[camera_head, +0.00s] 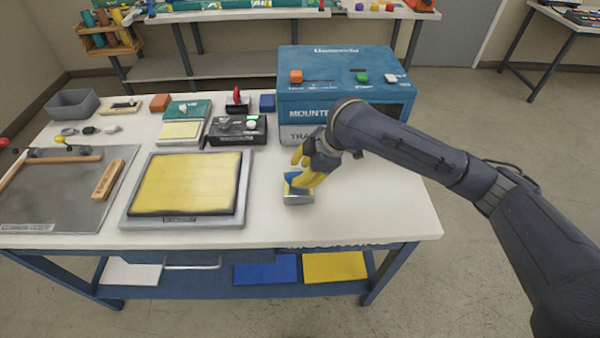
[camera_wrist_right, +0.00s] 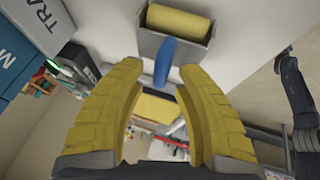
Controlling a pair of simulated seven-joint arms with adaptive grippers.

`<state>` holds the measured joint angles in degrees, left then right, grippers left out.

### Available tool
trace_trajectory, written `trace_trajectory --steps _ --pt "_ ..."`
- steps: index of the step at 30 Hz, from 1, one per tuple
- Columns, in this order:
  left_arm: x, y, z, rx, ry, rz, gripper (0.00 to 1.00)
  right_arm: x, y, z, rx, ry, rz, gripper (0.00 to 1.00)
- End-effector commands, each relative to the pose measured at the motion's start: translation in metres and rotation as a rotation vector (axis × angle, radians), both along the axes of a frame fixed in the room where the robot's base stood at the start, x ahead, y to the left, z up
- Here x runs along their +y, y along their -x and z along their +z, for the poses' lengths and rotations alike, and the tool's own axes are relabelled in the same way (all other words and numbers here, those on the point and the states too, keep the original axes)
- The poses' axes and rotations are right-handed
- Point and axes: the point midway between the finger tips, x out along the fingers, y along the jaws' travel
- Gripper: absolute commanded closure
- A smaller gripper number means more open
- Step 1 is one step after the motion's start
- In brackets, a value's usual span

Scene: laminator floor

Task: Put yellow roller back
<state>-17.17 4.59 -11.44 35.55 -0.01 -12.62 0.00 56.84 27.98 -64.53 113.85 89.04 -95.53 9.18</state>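The yellow roller (camera_wrist_right: 180,20) lies in a small grey open-topped holder (camera_wrist_right: 147,46) in the right wrist view. Its blue handle (camera_wrist_right: 165,62) sticks out towards my right gripper. In the head view the grey holder (camera_head: 299,199) stands on the white table, right of centre, and the blue handle (camera_head: 291,177) shows above it. My right gripper (camera_head: 298,170) is just above the holder, yellow fingers pointing down. In the wrist view its fingers (camera_wrist_right: 161,70) are apart on either side of the handle's end, with visible gaps. My left gripper is out of view.
The blue machine (camera_head: 345,103) stands close behind my right gripper. A framed yellow plate (camera_head: 187,184) and a black control box (camera_head: 237,131) are to the left. The table's front right corner is clear. A grey bin (camera_head: 73,103) stands far left.

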Motion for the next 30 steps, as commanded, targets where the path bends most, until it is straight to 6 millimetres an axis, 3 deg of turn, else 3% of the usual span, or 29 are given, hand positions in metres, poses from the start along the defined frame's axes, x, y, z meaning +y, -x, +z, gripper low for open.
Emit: trace_trajectory --steps 15,21,30 --pt "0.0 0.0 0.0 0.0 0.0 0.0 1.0 -0.038 0.018 0.076 -0.004 0.001 0.0 0.67" --pt "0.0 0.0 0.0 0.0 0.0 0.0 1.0 -0.045 0.022 0.091 -0.002 0.001 0.0 0.67" --pt "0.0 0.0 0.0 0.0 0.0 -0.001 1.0 -0.048 0.024 0.097 0.0 0.0 0.001 0.67"
